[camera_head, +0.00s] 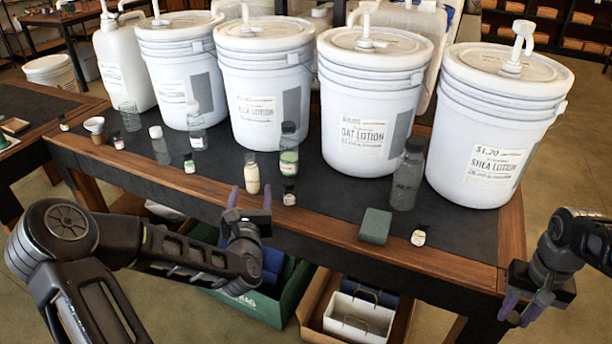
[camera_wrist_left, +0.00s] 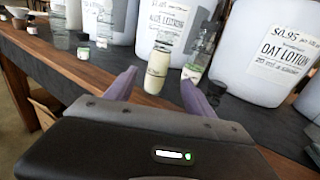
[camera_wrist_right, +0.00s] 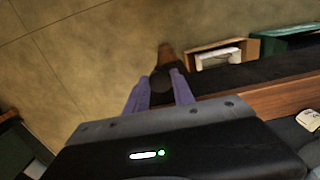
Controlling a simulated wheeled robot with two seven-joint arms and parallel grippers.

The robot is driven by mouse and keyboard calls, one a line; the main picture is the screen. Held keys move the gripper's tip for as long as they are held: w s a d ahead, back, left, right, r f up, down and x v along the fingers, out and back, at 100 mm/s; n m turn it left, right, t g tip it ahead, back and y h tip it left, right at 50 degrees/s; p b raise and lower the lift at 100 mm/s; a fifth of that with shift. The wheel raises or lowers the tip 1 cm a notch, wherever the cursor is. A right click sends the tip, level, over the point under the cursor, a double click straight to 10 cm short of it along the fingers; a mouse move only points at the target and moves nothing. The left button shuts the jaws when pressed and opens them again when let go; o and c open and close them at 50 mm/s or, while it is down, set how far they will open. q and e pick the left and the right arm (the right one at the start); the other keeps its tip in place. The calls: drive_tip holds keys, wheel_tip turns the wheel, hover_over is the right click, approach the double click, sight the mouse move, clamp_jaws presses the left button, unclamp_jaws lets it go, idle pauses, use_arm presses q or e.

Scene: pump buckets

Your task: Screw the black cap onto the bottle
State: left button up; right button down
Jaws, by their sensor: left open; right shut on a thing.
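A small cream-filled bottle (camera_head: 252,181) with a clear upper part stands upright near the table's front edge; I see no black cap on it. In the left wrist view the bottle (camera_wrist_left: 157,72) shows between the fingers of my left gripper (camera_head: 250,200). That gripper is open and empty, just in front of the bottle at the table edge. My right gripper (camera_head: 522,311) is low at the right, off the table's front edge. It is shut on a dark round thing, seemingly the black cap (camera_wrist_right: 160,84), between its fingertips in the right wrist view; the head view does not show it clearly.
Large white pump buckets (camera_head: 375,100) line the table's back. A black-capped bottle (camera_head: 289,150), a tall grey bottle (camera_head: 407,178), a green block (camera_head: 375,226) and a small jar (camera_head: 418,237) stand near the front. Boxes (camera_head: 350,315) sit below the table.

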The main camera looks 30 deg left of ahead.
sight(253, 180)
use_arm(q)
drive_tip(key=x, duration=0.5)
drive_tip(key=shift+w+a, duration=0.2)
drive_tip(key=shift+w, duration=0.05)
drive_tip(key=shift+w, duration=0.1)
drive_tip(key=shift+a+x, duration=0.2)
drive_tip(key=shift+x, duration=2.35)
drive_tip(key=shift+r, duration=0.1)
clamp_jaws()
